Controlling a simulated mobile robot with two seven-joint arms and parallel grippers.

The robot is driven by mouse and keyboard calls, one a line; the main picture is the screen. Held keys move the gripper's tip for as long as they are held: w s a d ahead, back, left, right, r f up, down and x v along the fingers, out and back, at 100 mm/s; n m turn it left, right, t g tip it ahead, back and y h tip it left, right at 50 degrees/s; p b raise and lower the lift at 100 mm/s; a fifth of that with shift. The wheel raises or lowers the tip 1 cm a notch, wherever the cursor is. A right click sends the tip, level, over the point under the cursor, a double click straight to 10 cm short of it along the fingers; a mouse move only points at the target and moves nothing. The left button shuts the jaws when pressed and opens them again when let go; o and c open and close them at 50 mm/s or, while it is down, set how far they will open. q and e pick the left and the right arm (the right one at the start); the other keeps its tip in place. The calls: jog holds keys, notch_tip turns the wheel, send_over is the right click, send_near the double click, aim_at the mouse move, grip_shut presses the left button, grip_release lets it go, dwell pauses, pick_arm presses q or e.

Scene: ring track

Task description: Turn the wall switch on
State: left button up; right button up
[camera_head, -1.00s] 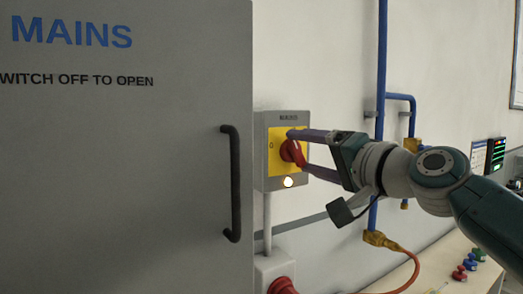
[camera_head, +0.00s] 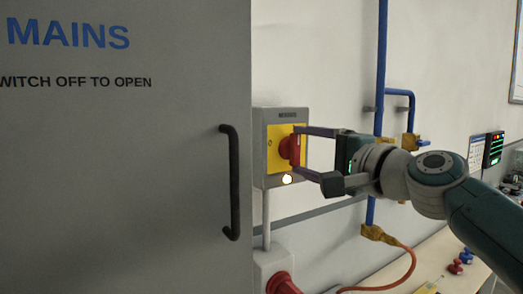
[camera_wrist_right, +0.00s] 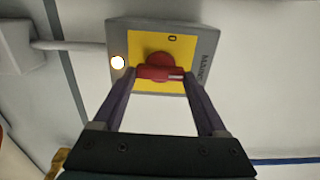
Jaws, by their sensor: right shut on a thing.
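The wall switch is a grey box (camera_head: 259,152) labelled MAINS with a yellow plate (camera_head: 273,160) and a red rotary knob (camera_head: 289,149). The knob's handle stands about upright, with its white mark toward the box's top in the right wrist view (camera_wrist_right: 174,76); the 0 mark lies to the handle's left side on the box. A bright white lamp (camera_head: 287,180) shows at the box's lower edge. My right gripper (camera_head: 297,151) is shut on the red knob, one finger at each end of its handle. My left gripper is not in view.
A large grey MAINS cabinet door (camera_head: 120,180) with a dark handle (camera_head: 234,183) stands close left of the switch. A red plug in a socket (camera_head: 280,281) is below. Blue pipes (camera_head: 381,60) run behind my right arm. A bench (camera_head: 420,272) is at lower right.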

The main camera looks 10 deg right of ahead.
dwell(0.3)
jog(key=o, duration=1.3)
jog(key=v, duration=1)
